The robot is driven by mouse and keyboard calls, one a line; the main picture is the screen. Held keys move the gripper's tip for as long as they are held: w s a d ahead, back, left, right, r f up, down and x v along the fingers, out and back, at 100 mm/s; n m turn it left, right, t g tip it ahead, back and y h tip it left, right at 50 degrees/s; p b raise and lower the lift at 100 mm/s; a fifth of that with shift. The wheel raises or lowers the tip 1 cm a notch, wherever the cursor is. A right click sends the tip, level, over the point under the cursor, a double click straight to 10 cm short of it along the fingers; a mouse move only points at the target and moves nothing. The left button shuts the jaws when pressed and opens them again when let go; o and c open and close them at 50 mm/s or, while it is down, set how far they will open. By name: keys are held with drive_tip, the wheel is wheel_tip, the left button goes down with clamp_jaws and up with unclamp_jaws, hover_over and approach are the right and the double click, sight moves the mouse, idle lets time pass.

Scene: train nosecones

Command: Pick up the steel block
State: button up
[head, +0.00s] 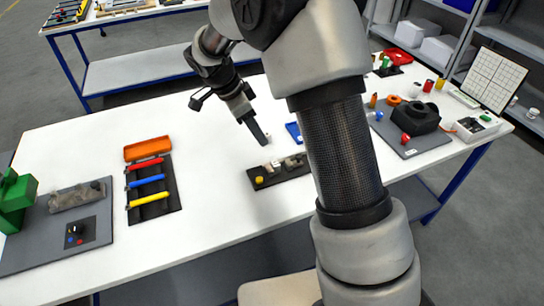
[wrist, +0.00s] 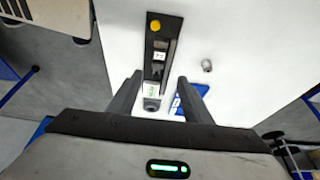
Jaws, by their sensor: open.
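A black tray (head: 262,182) lies on the white table and holds several small grey, metal-looking blocks (head: 290,163) in a row, with a yellow round piece (head: 259,180) at its left end. I cannot tell which grey block is the steel block. In the wrist view the tray (wrist: 149,70) runs up between my fingers, with a pale grey block (wrist: 159,55) in it and the yellow piece (wrist: 155,27) at the far end. My gripper (head: 262,139) is open and empty above the table, just behind the tray; its two fingers show in the wrist view (wrist: 159,78).
A small loose metallic piece (wrist: 207,65) lies beside the tray. A blue object (head: 293,132) lies behind it. Left is a black tool tray (head: 165,208) with red, blue and yellow handles. Right is a grey mat (head: 432,138) with a black part.

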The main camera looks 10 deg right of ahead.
drive_tip(key=p, duration=0.1)
hover_over(276, 163)
drive_tip(key=a, duration=0.2)
drive_tip(key=f, duration=1)
drive_tip(key=shift+s, duration=0.2)
drive_tip(key=shift+a+p+x, duration=0.15)
drive_tip(key=shift+p+x, duration=0.2)
drive_tip(key=shift+x, duration=0.95)
drive_tip(key=shift+a+p+x, duration=0.15)
drive_tip(key=shift+p+x, duration=0.15)
drive_tip(key=shift+x, duration=1.05)
drive_tip(key=shift+f, duration=0.1)
drive_tip(key=shift+c, duration=0.2)
clamp_jaws()
